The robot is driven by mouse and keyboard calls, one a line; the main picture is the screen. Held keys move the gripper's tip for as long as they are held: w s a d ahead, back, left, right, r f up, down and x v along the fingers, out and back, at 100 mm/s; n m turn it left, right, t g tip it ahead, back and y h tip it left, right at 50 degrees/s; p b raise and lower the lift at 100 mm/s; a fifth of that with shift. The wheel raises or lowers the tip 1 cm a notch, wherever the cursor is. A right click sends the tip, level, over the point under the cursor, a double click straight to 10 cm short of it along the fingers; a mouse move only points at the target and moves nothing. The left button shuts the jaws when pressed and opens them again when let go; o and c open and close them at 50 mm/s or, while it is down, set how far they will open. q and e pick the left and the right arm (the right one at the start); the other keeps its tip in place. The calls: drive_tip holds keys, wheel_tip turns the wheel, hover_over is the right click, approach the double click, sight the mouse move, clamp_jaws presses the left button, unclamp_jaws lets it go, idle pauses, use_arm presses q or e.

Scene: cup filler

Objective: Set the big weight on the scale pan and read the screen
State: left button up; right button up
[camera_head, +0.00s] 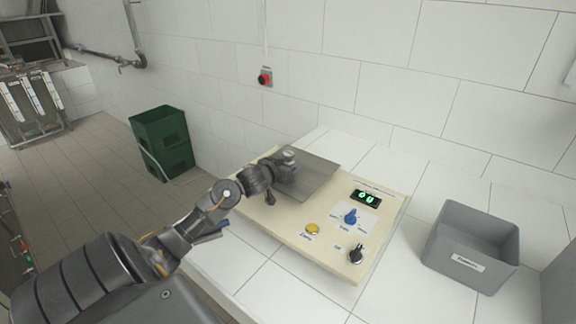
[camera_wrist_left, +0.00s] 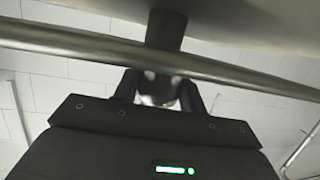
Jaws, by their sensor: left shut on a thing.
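The scale pan (camera_head: 318,182) is a flat grey square plate at the back left of a cream board. My left gripper (camera_head: 284,165) is over the left part of the pan. It is shut on a small metal weight (camera_head: 288,153), whose top shows between the fingers. In the left wrist view the fingers (camera_wrist_left: 160,92) close around a shiny rounded piece. I cannot tell whether the weight touches the pan. The screen (camera_head: 367,198) is black with green digits that look like 00. My right gripper is not in view.
The board also carries a blue knob (camera_head: 351,215), a yellow button (camera_head: 312,229) and a black knob (camera_head: 356,253). A grey labelled bin (camera_head: 473,246) stands on the tiled counter at the right. Green crates (camera_head: 162,143) stand on the floor behind. A red button (camera_head: 265,78) is on the wall.

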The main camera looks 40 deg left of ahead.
use_arm(q)
drive_tip(key=o, duration=0.9)
drive_tip(key=shift+f, duration=0.15)
drive_tip(key=o, duration=0.4)
drive_tip(key=shift+o, duration=0.2)
drive_tip(key=shift+r, duration=0.2)
drive_tip(key=v, duration=1.2)
